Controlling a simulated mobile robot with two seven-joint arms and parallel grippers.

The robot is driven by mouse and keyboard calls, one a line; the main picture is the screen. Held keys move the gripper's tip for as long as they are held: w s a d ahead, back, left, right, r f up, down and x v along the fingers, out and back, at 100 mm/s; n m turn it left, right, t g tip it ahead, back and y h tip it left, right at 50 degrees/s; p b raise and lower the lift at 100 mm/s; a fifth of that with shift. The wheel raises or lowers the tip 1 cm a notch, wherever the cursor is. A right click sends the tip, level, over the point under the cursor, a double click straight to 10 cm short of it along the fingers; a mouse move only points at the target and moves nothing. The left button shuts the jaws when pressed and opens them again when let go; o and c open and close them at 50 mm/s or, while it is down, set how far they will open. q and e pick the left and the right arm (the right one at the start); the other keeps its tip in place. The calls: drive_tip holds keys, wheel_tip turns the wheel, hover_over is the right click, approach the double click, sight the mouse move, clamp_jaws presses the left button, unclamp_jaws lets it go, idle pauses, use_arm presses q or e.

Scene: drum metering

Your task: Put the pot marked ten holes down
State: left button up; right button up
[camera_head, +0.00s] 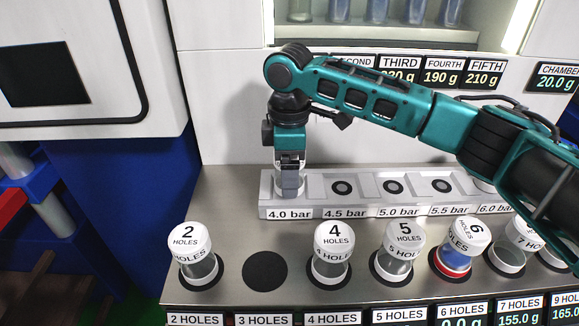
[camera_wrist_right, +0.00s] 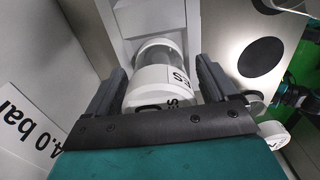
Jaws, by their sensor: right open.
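My right gripper (camera_head: 289,188) points down at the 4.0 bar place of the pale rack (camera_head: 318,212). In the right wrist view its fingers (camera_wrist_right: 158,85) are open on either side of a clear pot with a white lid (camera_wrist_right: 158,75). The pot stands in the rack place, with a gap visible beside the fingers. Only the end of the lid's lettering shows, so its number is not readable. No lid reading ten holes is legible in either view. My left gripper is not in view.
Pots for two (camera_head: 198,268), four (camera_head: 330,268), five (camera_head: 395,268) and six holes (camera_head: 455,262) stand along the front, with more to the right. The three-holes spot (camera_head: 265,271) is empty. The 4.5, 5.0 and 5.5 bar places look empty. My right arm covers the right side.

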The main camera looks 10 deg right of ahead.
wheel_tip(320, 180, up, 12)
drive_tip(key=shift+r+p, duration=0.1)
drive_tip(key=shift+p, duration=0.35)
